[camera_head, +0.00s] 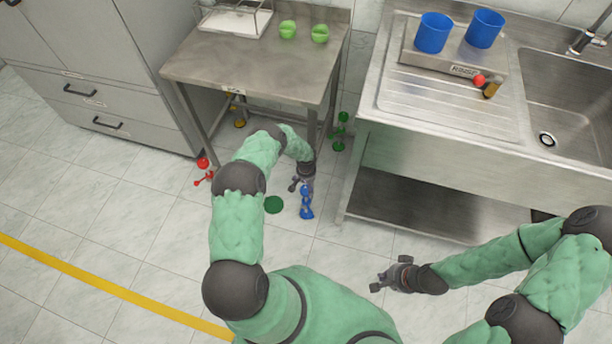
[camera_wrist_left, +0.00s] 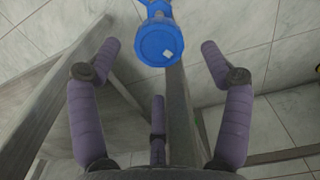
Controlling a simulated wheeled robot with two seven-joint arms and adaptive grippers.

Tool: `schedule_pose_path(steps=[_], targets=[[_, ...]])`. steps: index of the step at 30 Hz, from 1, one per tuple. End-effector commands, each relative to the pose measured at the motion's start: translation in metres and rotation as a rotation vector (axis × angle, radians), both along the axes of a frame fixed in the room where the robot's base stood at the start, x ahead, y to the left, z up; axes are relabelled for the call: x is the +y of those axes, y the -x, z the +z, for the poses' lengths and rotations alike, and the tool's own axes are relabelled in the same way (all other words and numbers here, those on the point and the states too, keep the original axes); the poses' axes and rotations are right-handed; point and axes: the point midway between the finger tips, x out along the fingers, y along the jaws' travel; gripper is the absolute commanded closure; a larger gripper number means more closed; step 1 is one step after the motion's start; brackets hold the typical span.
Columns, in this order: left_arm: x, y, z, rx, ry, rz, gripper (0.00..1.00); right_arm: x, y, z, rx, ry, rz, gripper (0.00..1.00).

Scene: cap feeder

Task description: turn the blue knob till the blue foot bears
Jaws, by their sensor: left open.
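The blue foot (camera_head: 307,212) is near the floor at the table's front right leg, below my left gripper (camera_head: 301,184). In the left wrist view the round blue knob (camera_wrist_left: 158,43) has a small pale mark on its face. It lies beyond and between the spread fingertips of my left gripper (camera_wrist_left: 160,56), apparently untouched. My left gripper is open and empty. Whether the foot touches the floor cannot be told. My right gripper (camera_head: 389,276) is held out over the floor to the right, its fingers apart and empty.
Red (camera_head: 203,166), yellow (camera_head: 239,122) and green (camera_head: 340,132) feet show at other legs. A sink unit (camera_head: 450,165) stands right.

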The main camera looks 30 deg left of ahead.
Motion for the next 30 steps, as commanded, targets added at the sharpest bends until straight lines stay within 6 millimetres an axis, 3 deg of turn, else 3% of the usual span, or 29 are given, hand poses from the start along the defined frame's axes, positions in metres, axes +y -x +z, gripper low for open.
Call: schedule_pose_path(steps=[15, 30], targets=[[0.001, 0.000, 0.070, -0.002, -0.002, 0.000, 0.21, 0.000, 0.000, 0.000, 0.000, 0.000, 0.000, 1.00], [0.001, 0.000, 0.081, 0.000, -0.001, 0.001, 0.24, 0.000, 0.000, 0.000, 0.000, 0.000, 0.000, 1.00]])
